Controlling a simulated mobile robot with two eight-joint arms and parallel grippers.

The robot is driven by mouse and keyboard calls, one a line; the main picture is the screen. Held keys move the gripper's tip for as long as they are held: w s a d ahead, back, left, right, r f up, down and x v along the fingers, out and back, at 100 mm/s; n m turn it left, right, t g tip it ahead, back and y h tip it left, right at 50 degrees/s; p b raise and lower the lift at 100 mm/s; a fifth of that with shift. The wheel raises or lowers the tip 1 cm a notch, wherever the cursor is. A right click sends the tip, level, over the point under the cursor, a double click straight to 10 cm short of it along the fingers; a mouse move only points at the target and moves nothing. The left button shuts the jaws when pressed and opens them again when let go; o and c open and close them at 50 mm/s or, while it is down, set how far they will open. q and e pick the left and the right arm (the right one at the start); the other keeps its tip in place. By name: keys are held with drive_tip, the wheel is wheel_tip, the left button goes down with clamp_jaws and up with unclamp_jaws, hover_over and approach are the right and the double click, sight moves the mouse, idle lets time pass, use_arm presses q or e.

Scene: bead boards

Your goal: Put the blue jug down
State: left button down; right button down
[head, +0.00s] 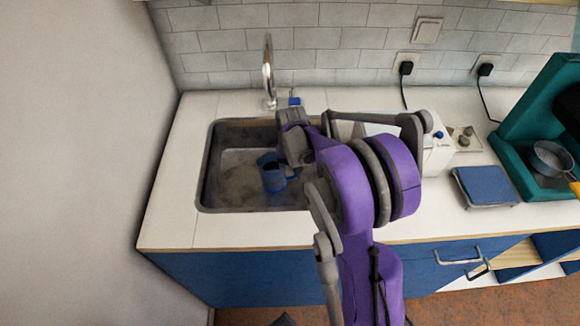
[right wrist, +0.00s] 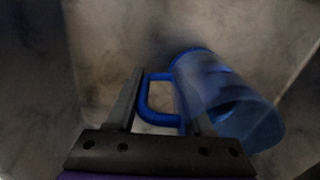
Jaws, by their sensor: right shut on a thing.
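The blue jug (head: 273,176) is inside the sink (head: 204,185) in the head view, on the right half of the basin. My right gripper (head: 295,160) reaches down beside it and is shut on its handle. In the right wrist view the jug (right wrist: 222,98) lies to the right, its looped handle between the dark fingers of the gripper (right wrist: 160,95). I cannot tell whether the jug's base touches the sink floor. My arm hides the sink's right edge. My left gripper is not in view.
A tap (head: 268,75) stands behind the sink. A blue-topped scale-like item (head: 486,186) and a teal machine (head: 535,125) with a pan (head: 552,158) stand on the right of the counter. The white counter (head: 175,210) left of the sink is clear.

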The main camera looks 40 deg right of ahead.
drive_tip(key=w+d, duration=0.2)
drive_tip(key=shift+w+d, duration=0.1)
drive_tip(key=shift+w, duration=0.2)
drive_tip(key=shift+w+d+f+p, duration=0.25)
drive_tip(key=shift+w+f+p, duration=0.1)
drive_tip(key=shift+f, duration=0.3)
drive_tip(key=shift+s, duration=0.1)
drive_tip(key=shift+a, duration=0.1)
drive_tip(key=shift+f, duration=0.1)
drive_tip(key=c, duration=0.7)
unclamp_jaws()
drive_tip(key=shift+f, duration=0.15)
drive_tip(key=o, duration=0.4)
